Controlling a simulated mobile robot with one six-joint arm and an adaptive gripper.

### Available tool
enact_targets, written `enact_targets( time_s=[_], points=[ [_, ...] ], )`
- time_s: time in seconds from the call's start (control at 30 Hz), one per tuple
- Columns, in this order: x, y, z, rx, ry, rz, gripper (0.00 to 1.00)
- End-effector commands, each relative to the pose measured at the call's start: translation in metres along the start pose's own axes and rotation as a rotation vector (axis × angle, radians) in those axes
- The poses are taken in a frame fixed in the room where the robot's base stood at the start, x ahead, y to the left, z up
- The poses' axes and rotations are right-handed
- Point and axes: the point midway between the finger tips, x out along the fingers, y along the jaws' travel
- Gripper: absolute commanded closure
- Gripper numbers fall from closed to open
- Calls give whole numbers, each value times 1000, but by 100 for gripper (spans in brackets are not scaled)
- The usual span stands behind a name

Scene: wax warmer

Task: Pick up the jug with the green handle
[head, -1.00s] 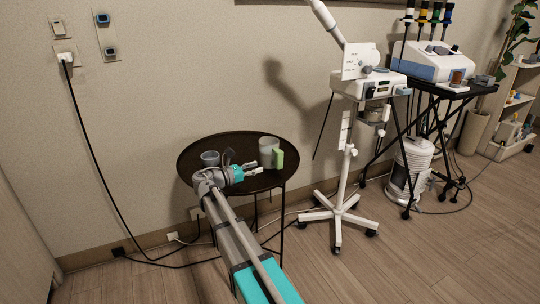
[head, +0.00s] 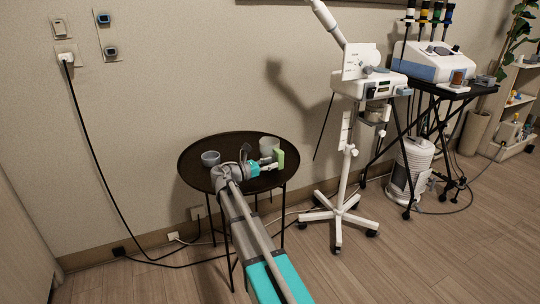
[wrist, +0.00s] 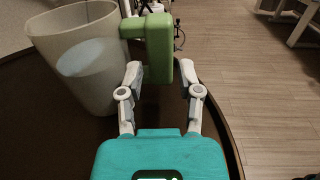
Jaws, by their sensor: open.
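The jug (head: 267,146) stands upright on the dark round table (head: 219,143), near its back right. In the wrist view the jug (wrist: 84,58) is a pale translucent cup at the upper left. Its green handle (wrist: 159,48) sticks out to the right; in the head view the handle (head: 280,159) shows at the jug's right side. My gripper (wrist: 161,72) is open, with one finger on each side of the handle's lower part. The handle lies between or just beyond the fingertips; I cannot tell whether they touch it. My gripper also shows in the head view (head: 274,166).
A small grey bowl (head: 210,158) sits on the table's left part. A white wheeled stand (head: 344,190) with a device is right of the table. A black trolley (head: 440,95) stands farther right. The wall is close behind the table.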

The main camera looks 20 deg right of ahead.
Motion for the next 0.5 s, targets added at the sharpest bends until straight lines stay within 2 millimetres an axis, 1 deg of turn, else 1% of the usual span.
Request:
enact_targets(
  time_s=[0.2, 0.3, 0.4, 0.5],
  points=[
    [26, 0, 3, 0, 0, -2, 54],
    [36, 0, 3, 0, 0, -2, 54],
    [41, 0, 3, 0, 0, -2, 54],
    [43, -1, 3, 0, 0, -1, 54]
  ],
)
